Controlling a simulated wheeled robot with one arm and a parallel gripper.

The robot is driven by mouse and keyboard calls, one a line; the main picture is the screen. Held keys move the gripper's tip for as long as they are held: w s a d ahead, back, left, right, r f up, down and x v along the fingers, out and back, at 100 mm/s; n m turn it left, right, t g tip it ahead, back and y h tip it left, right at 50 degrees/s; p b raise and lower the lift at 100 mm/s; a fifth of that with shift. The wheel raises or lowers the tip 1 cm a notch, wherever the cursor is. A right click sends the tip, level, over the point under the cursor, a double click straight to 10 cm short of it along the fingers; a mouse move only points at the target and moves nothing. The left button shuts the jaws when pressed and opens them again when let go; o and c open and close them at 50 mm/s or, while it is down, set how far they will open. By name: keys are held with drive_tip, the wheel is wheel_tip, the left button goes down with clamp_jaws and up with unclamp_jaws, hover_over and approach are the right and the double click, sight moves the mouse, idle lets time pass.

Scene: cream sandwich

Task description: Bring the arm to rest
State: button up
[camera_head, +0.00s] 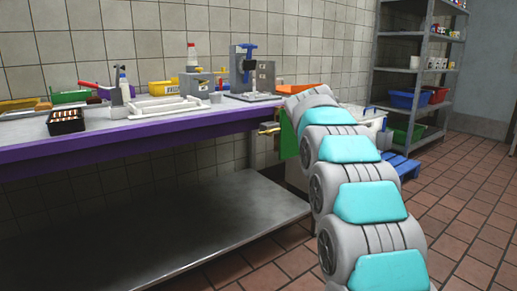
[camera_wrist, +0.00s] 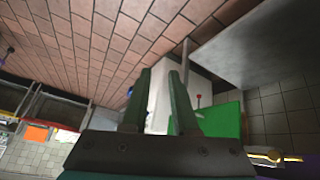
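My arm reaches up from the bottom right in the head view, and its far end is at the right end of the purple-edged worktable (camera_head: 150,140). My gripper is hidden behind the arm there. In the wrist view my gripper (camera_wrist: 161,75) shows two dark green fingers standing apart with nothing held between them. A pale box-like thing shows beyond the fingers, and I cannot tell how far away it is. A green panel (camera_head: 289,137) hangs beside the arm's far end. A green panel also shows right of the fingers in the wrist view (camera_wrist: 222,122).
The worktable carries a dark tray (camera_head: 66,122), a white rack (camera_head: 165,108), yellow bins (camera_head: 163,88) and a press-like device (camera_head: 250,75). A steel lower shelf (camera_head: 160,230) lies beneath. A shelving unit (camera_head: 415,70) stands back right, with a blue pallet (camera_head: 403,165) nearby. Tiled floor is open at right.

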drive_tip(key=s+a+f+n+g+y, duration=0.1)
drive_tip(key=s+f, duration=0.3)
drive_tip(key=s, duration=1.4)
drive_tip(key=s+a+f+n+g+y+p, duration=0.1)
drive_tip(key=s+f, duration=0.4)
drive_tip(key=s, duration=1.4)
drive_tip(key=s+a+f+n+g+y+p, duration=0.1)
drive_tip(key=s+f+g, duration=0.4)
drive_tip(key=s, duration=1.3)
drive_tip(key=shift+s+a+n+y, duration=0.15)
drive_tip(key=shift+a+n+y, duration=0.45)
drive_tip(key=shift+a+n, duration=0.45)
